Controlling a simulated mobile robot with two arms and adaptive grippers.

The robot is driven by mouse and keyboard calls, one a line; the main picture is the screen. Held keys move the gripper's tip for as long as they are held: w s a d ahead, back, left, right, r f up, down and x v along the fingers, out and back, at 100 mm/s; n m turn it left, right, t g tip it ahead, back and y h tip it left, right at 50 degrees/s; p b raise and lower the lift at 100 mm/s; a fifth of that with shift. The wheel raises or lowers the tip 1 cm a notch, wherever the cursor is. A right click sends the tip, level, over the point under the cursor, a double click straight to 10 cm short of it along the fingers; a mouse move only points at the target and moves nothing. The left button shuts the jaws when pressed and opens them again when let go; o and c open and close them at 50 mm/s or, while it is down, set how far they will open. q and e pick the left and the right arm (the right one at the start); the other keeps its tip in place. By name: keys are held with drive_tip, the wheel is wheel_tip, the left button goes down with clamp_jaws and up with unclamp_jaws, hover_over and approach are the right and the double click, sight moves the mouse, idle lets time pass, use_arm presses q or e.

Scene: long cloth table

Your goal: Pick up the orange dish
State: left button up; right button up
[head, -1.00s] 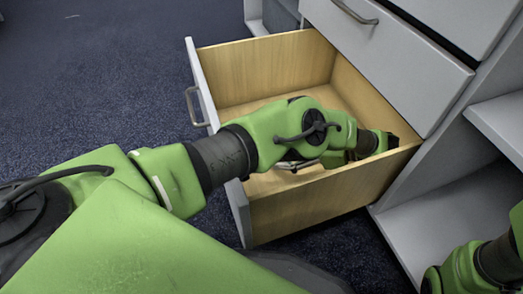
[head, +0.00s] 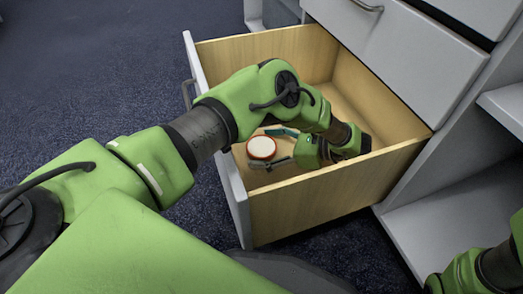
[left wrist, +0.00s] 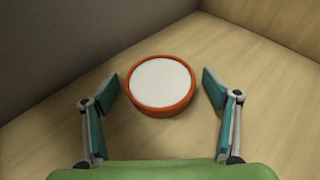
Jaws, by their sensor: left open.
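The orange dish (head: 262,148) is small and round, with an orange rim and a pale inside. It lies on the floor of the open wooden drawer, near the drawer front. My left gripper (head: 274,149) is inside the drawer, open, with its fingers pointing at the dish. In the left wrist view the dish (left wrist: 161,85) sits between and slightly beyond the two spread fingertips of my left gripper (left wrist: 160,87), with a gap on each side. The gripper holds nothing. My right gripper is not in view; only part of that arm shows at lower right.
The drawer (head: 340,190) stands pulled out from a grey cabinet (head: 400,50), its wooden walls around my left gripper. A closed drawer is above it. Open shelves (head: 450,225) are at the right. Dark blue carpet (head: 90,70) is clear at the left.

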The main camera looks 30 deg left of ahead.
use_arm(q)
drive_tip(key=c, duration=1.6)
drive_tip(key=shift+r, duration=0.1)
drive_tip(key=shift+c, duration=0.5)
